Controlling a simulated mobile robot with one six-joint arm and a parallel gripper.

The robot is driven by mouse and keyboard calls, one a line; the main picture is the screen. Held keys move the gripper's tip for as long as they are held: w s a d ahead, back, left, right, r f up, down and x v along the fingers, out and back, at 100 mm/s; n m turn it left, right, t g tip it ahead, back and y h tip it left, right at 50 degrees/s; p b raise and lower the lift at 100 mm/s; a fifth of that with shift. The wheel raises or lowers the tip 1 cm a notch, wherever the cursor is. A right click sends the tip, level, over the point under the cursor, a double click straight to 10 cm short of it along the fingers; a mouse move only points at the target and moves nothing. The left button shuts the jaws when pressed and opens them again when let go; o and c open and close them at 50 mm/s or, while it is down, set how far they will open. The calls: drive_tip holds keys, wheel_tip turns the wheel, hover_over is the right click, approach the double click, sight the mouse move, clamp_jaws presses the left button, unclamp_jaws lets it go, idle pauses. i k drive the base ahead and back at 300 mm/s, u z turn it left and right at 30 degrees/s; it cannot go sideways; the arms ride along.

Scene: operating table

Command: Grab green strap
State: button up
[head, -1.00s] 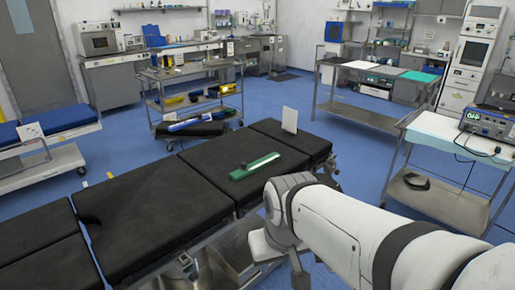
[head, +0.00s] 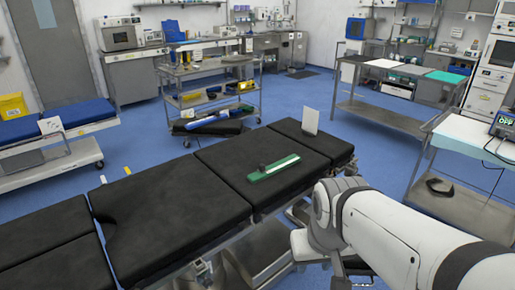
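The green strap (head: 273,168) lies flat on the black operating table (head: 165,205), on the section near its far right end. It has a pale stripe along it, and a small dark object (head: 262,167) sits at its left part. My white arm reaches in from the lower right, and its wrist is to the right of the strap, beyond the table's near edge. My gripper's fingers cannot be made out in the head view. Nothing visible touches the strap.
A white card (head: 310,121) stands upright at the table's far right end. A metal cart (head: 210,92) stands behind the table, a blue-padded bench (head: 85,113) at left, and a steel table (head: 385,116) at back right. Blue floor lies between them.

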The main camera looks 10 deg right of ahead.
sight(254, 178)
drive_tip(key=i, duration=0.9)
